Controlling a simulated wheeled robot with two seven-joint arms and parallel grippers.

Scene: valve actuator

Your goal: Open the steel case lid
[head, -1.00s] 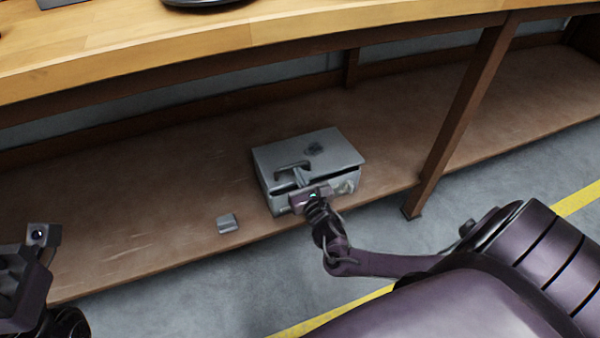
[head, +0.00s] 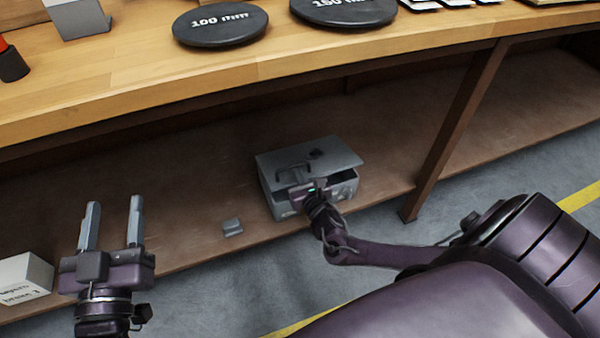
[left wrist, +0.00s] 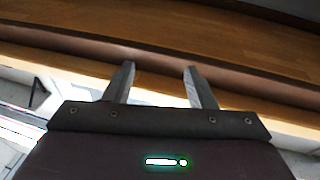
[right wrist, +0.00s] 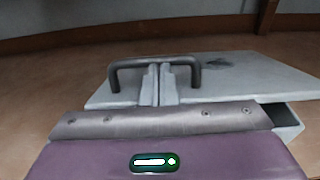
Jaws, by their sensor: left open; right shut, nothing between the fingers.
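The steel case (head: 288,208) sits on the lower shelf under the bench. Its grey lid (head: 330,153) is tilted up a little, with a dark gap along the front and right. In the right wrist view the lid (right wrist: 255,80) carries a dark bar handle (right wrist: 130,64). My right gripper (head: 300,172) is at the lid's front edge. Its fingers (right wrist: 158,84) are together, empty, and overlap the handle's opening in view; I cannot tell whether they touch the handle. My left gripper (head: 112,215) is open and empty, left of the case, fingers pointing toward the bench.
A small grey block (head: 232,227) lies on the shelf (head: 180,200) left of the case. A white box (head: 25,277) is at the far left. A wooden bench post (head: 455,125) stands right of the case. The benchtop (head: 120,80) overhangs the shelf.

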